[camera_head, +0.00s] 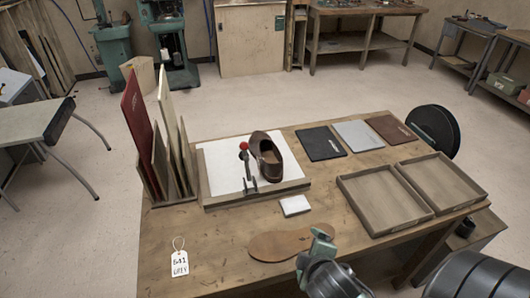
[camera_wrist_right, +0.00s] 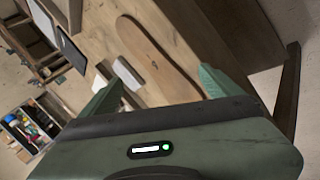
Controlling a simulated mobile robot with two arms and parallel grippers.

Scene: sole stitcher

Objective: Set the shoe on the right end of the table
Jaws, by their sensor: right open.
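A brown leather shoe (camera_head: 266,158) sits on a white board (camera_head: 221,172) with a wooden front rail, near the middle of the wooden table (camera_head: 180,232). A stand with a red knob (camera_head: 244,146) is just left of the shoe. My right gripper (camera_head: 321,240) is at the front of the table, over or beside the right end of a tan sole (camera_head: 275,245), well apart from the shoe. In the right wrist view its green fingers (camera_wrist_right: 160,85) are spread, with the sole (camera_wrist_right: 155,48) beyond them and nothing between them. My left gripper is not seen.
Two shallow wooden trays (camera_head: 385,203) (camera_head: 460,183) fill the table's right end. Black, grey and brown sheets (camera_head: 320,144) (camera_head: 358,135) (camera_head: 390,129) lie behind them. A small white block (camera_head: 295,205) is near the sole. Upright boards (camera_head: 137,120) and a tag (camera_head: 180,264) are at left.

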